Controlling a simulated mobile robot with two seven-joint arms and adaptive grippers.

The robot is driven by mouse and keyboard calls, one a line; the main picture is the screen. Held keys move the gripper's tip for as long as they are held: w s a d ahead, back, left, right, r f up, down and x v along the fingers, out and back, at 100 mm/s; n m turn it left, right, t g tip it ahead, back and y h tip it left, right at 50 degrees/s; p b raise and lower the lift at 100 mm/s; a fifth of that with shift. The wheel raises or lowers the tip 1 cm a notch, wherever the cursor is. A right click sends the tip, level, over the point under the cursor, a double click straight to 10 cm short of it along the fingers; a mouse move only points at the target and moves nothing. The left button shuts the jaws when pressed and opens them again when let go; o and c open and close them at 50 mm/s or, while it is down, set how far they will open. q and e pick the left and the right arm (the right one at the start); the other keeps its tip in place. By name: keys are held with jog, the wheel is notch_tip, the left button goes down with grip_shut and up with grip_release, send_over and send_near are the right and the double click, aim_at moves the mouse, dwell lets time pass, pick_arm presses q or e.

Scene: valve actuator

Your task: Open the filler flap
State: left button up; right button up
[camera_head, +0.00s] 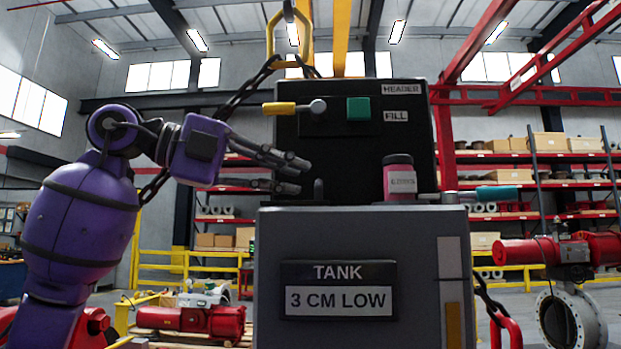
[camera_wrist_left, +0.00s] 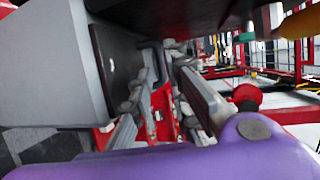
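A grey tank (camera_head: 360,240) stands in the middle of the head view, with a sign reading "TANK 3 CM LOW". A dark box (camera_head: 410,155) rises behind its top, with labels "HEADER" and "FILL" (camera_head: 396,115). Which part is the filler flap is unclear. A small dark upright stub (camera_head: 318,190) stands at the tank's top edge. My left gripper (camera_head: 300,177) is open, fingers pointing right, just left of the stub. The left wrist view shows its two fingers (camera_wrist_left: 165,95) apart, with nothing clearly between them. My right gripper is not in view.
A yellow-handled lever (camera_head: 280,108) and a green block (camera_head: 358,108) are on the box front, above my left gripper. A pink jar (camera_head: 399,177) stands on the tank top. A teal handle (camera_head: 497,192) sticks out right. A chain (camera_head: 245,88) hangs at left.

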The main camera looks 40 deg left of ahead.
pick_arm(q)
jog(key=x, duration=0.4)
jog(key=shift+w+p, duration=0.2)
jog(key=shift+p, duration=0.1)
grip_shut()
